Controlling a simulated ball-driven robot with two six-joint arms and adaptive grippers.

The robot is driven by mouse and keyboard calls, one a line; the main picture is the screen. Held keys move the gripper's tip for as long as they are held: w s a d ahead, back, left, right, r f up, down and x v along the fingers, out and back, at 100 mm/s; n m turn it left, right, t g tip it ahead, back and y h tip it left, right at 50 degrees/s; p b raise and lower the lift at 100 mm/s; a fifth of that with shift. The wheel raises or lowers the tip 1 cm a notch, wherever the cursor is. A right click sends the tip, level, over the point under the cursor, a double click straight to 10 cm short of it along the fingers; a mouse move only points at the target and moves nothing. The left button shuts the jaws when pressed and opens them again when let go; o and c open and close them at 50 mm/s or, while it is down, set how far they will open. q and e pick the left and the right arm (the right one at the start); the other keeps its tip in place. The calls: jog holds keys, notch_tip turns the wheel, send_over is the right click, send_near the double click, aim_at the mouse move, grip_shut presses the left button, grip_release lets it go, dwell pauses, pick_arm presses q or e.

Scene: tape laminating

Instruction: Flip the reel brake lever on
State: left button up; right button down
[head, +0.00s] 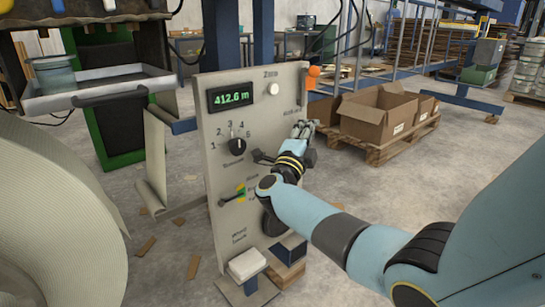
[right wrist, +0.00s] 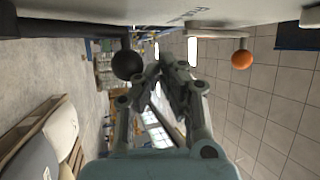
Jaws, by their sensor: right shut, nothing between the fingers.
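A grey control panel (head: 222,140) stands upright at the centre of the head view. A lever with an orange ball (head: 314,71) is at its upper right edge; the ball also shows right of my fingers in the right wrist view (right wrist: 242,59). A black ball (right wrist: 127,65) on a dark arm sits just left of my fingertips there. The lettering by the levers is too small to read, so I cannot tell which is the reel brake. My right gripper (head: 302,128) is at the panel's right side, below the orange ball; its fingers (right wrist: 165,68) are shut and empty.
The panel bears a display (head: 232,96), a white button (head: 273,89), a rotary knob (head: 237,146) and a small yellow-green lever (head: 241,191). A large pale roll (head: 55,215) fills the left. Cardboard boxes (head: 378,121) on a pallet stand behind right. Floor at right is clear.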

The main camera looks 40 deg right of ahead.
dwell(0.5)
jog(key=v, duration=1.2)
